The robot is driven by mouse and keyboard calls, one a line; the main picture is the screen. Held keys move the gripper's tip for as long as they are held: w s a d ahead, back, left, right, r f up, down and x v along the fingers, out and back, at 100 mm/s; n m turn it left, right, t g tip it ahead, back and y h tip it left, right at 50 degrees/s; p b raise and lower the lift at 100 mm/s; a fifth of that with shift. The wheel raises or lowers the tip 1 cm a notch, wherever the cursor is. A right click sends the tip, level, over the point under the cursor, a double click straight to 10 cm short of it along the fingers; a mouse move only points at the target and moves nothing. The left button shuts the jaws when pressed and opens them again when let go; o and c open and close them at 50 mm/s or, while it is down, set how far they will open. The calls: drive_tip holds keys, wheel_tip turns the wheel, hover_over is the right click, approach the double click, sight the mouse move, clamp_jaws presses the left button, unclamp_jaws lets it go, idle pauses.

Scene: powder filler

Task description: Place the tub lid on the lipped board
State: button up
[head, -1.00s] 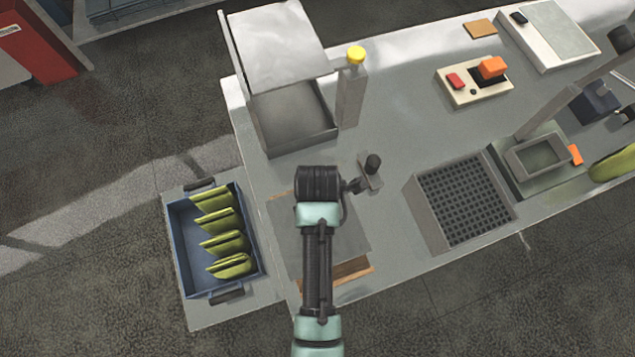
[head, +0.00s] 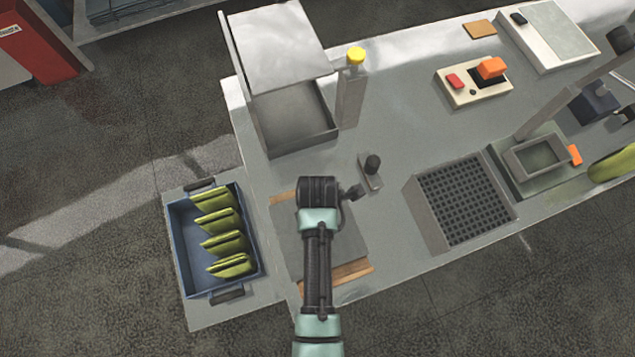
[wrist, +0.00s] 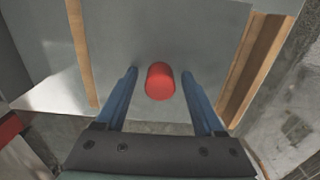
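The tub lid (head: 288,240) is a flat grey plate with a red knob (wrist: 160,81), seen from above in the wrist view. It lies on the lipped board, whose wooden lip (head: 350,271) shows along the near side in the head view. Wooden strips also run on both sides of the lid in the wrist view, such as the right one (wrist: 252,70). My gripper (wrist: 160,72) is open, with a blue finger on each side of the knob and a gap to each. In the head view my arm hides the fingers, the knob and part of the lid.
A blue crate (head: 178,247) with several green pouches stands to the left. An open grey tub (head: 300,140) and a yellow-topped post (head: 351,100) are behind. A small black-knobbed fixture (head: 371,175) and a grate (head: 462,205) are to the right.

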wheel_tip(320, 180, up, 12)
drive_tip(key=r, duration=0.1)
drive_tip(key=w+r+m+t, duration=0.6)
drive_tip(key=w+r, duration=0.4)
drive_tip(key=r, duration=0.4)
drive_tip(key=w+r+m+t, duration=0.4)
drive_tip(key=w+r+t, duration=0.4)
drive_tip(key=r, duration=0.5)
wheel_tip(320, 180, up, 18)
drive_tip(key=m+t, duration=0.5)
drive_tip(key=s+r+m+t, duration=0.3)
drive_tip(key=s+r, duration=0.3)
drive_tip(key=r, duration=0.3)
drive_tip(key=s+r+m+t, duration=0.3)
drive_tip(key=s+r+t, duration=0.2)
drive_tip(key=r, duration=0.5)
drive_tip(key=shift+s+a+m+b, duration=0.2)
drive_tip(key=shift+s+m+b, duration=0.15)
drive_tip(key=shift+s+m, duration=0.05)
drive_tip(key=shift+r, duration=0.1)
